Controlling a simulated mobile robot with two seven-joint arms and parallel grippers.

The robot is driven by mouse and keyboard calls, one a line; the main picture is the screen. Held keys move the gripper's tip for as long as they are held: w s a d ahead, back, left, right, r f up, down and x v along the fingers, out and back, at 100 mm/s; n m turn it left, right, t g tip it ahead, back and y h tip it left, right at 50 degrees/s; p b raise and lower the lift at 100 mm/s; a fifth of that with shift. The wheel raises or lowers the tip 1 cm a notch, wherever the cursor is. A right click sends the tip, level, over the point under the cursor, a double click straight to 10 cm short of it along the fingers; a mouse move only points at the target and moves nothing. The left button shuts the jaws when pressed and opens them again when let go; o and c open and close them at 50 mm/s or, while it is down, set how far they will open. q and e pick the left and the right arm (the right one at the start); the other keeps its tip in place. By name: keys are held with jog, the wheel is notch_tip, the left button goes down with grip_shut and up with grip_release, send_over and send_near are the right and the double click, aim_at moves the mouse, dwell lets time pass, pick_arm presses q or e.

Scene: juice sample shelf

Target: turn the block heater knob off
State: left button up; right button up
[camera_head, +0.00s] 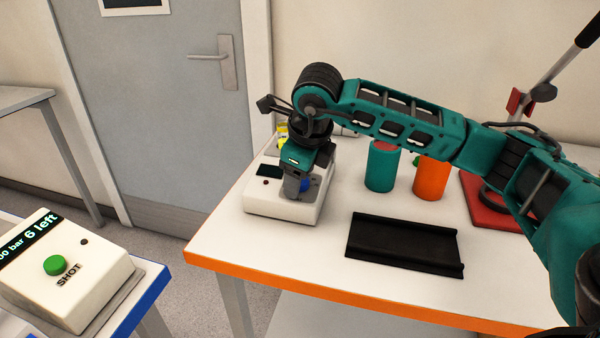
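The block heater appears to be the white box (264,207) with a small dark display on the left part of the orange-edged table. A blue knob (306,185) shows on its top, partly hidden behind my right gripper. My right gripper (292,192) points down over the box, right at the knob, with the arm reaching in from the right. Its fingertips look close together, but I cannot tell whether they are shut on the knob or beside it. The knob's pointer and setting are hidden. My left gripper is not in view.
A black tray (404,243) lies at the table's front. A green cylinder (381,167) and an orange cylinder (430,179) stand behind it, under my arm. A red stand base (480,205) is at right. A white SHOT box (70,280) with a green button sits on another table.

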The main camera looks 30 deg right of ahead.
jog(key=v, duration=1.3)
jog(key=shift+p, duration=0.35)
jog(key=shift+s+f, duration=0.1)
jog(key=shift+f, duration=0.05)
